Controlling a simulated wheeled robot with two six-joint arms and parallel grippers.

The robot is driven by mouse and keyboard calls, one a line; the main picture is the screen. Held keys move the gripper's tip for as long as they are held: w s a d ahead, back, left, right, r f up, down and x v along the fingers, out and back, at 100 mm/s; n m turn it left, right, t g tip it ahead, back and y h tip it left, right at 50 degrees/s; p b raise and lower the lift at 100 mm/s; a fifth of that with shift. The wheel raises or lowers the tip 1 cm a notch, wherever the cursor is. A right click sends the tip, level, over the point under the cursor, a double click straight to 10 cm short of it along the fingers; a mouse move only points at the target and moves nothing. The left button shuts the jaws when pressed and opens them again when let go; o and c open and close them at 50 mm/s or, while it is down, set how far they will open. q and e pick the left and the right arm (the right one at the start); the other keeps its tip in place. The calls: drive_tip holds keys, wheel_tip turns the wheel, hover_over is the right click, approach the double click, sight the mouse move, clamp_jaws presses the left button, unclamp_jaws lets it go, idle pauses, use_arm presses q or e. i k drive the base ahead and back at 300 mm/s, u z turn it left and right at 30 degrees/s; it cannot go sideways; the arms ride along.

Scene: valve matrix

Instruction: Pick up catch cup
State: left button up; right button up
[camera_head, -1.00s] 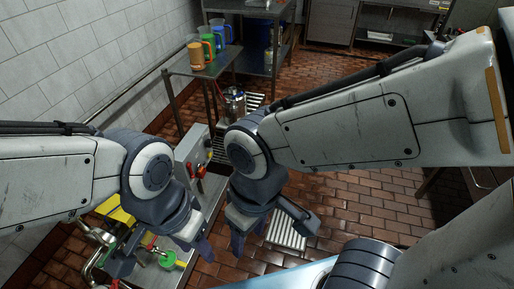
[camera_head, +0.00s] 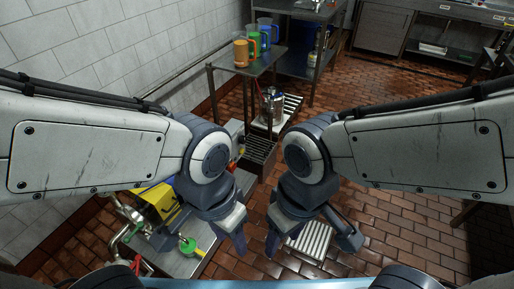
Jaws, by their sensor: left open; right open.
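No object here is plainly marked as the catch cup. Handled jugs stand on the metal table at the back: an orange one (camera_head: 241,53), a green one (camera_head: 253,44) and blue ones (camera_head: 264,32) behind. A shiny metal pot (camera_head: 272,103) stands low beside that table, apart from both grippers. My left gripper (camera_head: 200,240) is open and empty in front of the valve bench. My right gripper (camera_head: 311,240) is open and empty, pointing down above the tiled floor. Both are far from the jugs.
The valve bench (camera_head: 185,264), with pipes, a yellow part (camera_head: 160,201) and a green valve piece (camera_head: 188,246), is at lower left. A metal table (camera_head: 228,66) stands against the tiled wall.

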sight(191, 251)
drive_tip(key=k, duration=0.45)
drive_tip(key=u, duration=0.05)
drive_tip(key=i, duration=0.9)
drive_tip(key=u, duration=0.85)
